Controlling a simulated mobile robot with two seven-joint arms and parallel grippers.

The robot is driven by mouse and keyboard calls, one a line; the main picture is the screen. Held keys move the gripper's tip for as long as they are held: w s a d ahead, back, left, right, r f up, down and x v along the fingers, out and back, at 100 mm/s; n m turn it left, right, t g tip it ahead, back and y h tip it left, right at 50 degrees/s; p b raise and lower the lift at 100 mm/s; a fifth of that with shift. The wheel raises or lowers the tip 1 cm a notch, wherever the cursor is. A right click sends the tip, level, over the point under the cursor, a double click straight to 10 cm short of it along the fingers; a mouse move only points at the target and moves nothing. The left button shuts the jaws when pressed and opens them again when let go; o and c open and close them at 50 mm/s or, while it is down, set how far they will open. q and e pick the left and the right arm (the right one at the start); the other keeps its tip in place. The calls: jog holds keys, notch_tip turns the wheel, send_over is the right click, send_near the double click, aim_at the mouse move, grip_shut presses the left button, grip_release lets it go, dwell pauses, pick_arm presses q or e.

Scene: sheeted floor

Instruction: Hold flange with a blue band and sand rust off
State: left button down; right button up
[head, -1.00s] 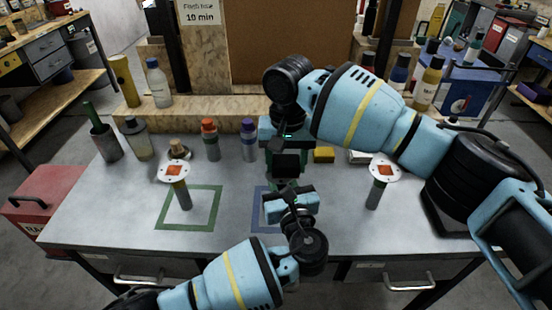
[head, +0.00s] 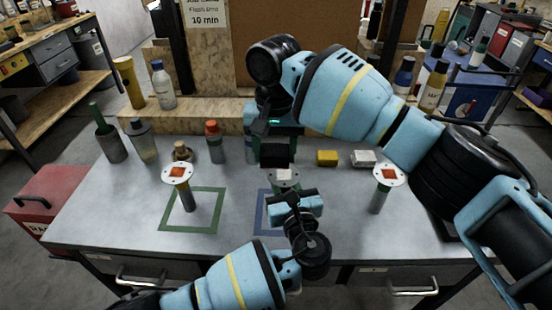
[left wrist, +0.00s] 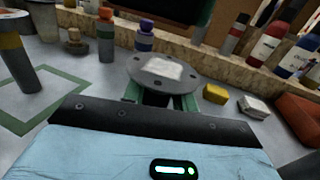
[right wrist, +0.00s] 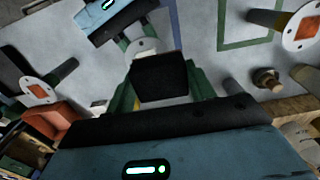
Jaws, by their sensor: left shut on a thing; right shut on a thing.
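My left gripper (head: 287,190) is shut on a grey flange (head: 284,179) and holds it upright above the table, disc up. In the left wrist view its disc (left wrist: 160,70) shows a pale patch with no orange rust visible. Its stem is mostly hidden, so I cannot see its band. My right gripper (head: 276,136) is shut on a black sanding block (head: 277,157). In the head view the block appears just behind and above the disc, apparently clear of it. Two other flanges, left (head: 178,174) and right (head: 388,174), stand with orange rust patches.
A green square outline (head: 190,228) and a partly hidden blue outline (head: 262,215) mark the table. Behind are bottles (head: 214,142), a yellow block (head: 327,158) and a white block (head: 363,158). The table's front left is clear.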

jog(key=shift+r, duration=2)
pick_arm(q)
jog(key=c, duration=1)
grip_release()
jog(key=shift+c, duration=0.2)
jog(key=v, duration=1.2)
jog(key=shift+r, duration=0.1)
